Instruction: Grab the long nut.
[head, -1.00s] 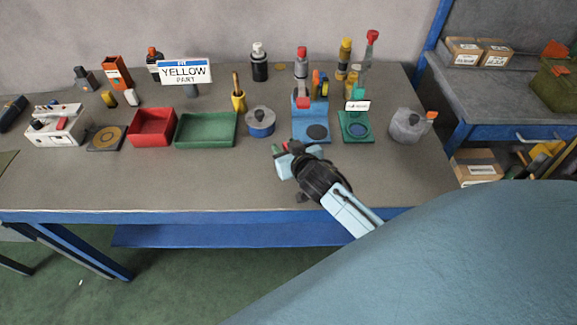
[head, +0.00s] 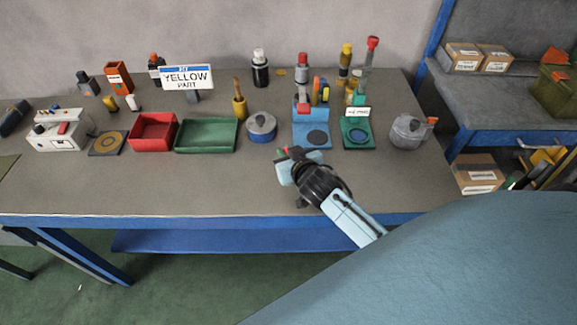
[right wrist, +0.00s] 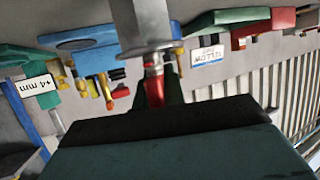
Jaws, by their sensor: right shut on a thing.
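My right gripper (head: 287,163) is over the front part of the bench, right of centre in the head view. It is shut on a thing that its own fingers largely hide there. In the right wrist view a grey, flat-sided metal piece (right wrist: 145,22) shows close up at the top; it looks like the long nut. A red part (right wrist: 153,88) shows just below it, and I cannot tell whether it belongs to the gripper or the background. My left gripper is not in view.
A red tray (head: 153,131) and a green tray (head: 206,134) lie to the left. The bench front (head: 150,190) is clear.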

